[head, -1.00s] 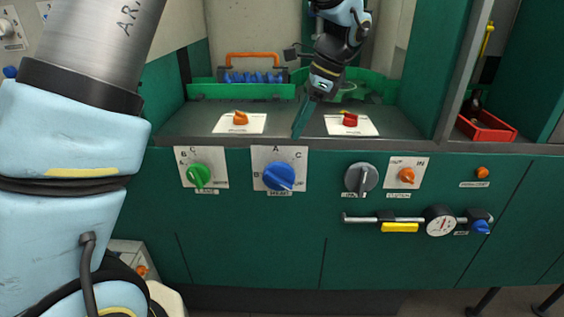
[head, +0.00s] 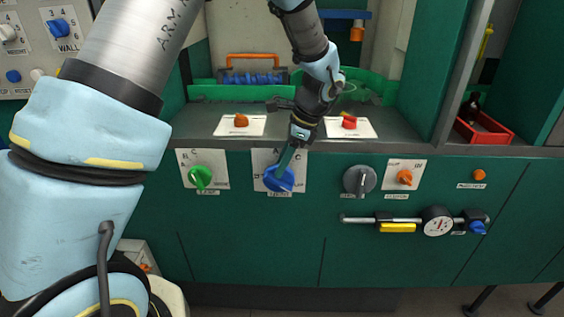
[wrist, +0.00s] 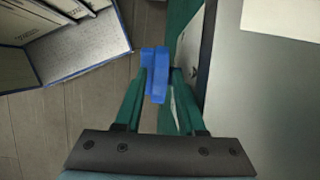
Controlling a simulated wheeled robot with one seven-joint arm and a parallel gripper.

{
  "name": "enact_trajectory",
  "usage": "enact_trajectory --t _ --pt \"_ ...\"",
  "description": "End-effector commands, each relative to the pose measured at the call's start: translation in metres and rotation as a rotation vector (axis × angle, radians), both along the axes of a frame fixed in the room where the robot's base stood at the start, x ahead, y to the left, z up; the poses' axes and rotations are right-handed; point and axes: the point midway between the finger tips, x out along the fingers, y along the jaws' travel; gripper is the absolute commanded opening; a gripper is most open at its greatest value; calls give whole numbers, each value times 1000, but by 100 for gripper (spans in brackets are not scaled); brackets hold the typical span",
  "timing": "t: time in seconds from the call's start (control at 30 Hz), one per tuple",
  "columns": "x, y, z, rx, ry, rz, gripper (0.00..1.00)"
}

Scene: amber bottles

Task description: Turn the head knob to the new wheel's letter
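The blue knob (head: 278,183) is on a white lettered plate (head: 298,157) on the green cabinet front, in the middle of the head view. I cannot read its name label, and my gripper hides part of the plate's letters. My gripper (head: 283,170) reaches down from above, its fingertips at the blue knob. In the wrist view the blue knob (wrist: 158,80) lies between the fingertips of my gripper (wrist: 160,75), one green finger on each side. I cannot tell whether the fingers press on it.
A green knob (head: 201,177) is left of it; a grey dial (head: 360,180) and an orange knob (head: 404,177) are right. A gauge (head: 437,221) on a rail is lower right. Above, the counter bears two white cards (head: 225,127) with orange and red pieces. A red tray (head: 485,135) stands right.

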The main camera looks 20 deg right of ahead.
Motion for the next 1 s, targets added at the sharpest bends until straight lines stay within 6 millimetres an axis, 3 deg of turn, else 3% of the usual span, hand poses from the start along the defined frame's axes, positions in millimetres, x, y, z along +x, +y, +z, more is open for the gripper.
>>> enact_trajectory --t 0.1,0.43,1.0 --pt "0 0 0 0 0 0 38" --pt "0 0 0 0 0 0 0" --pt "1 3 2 -35 17 1 0"
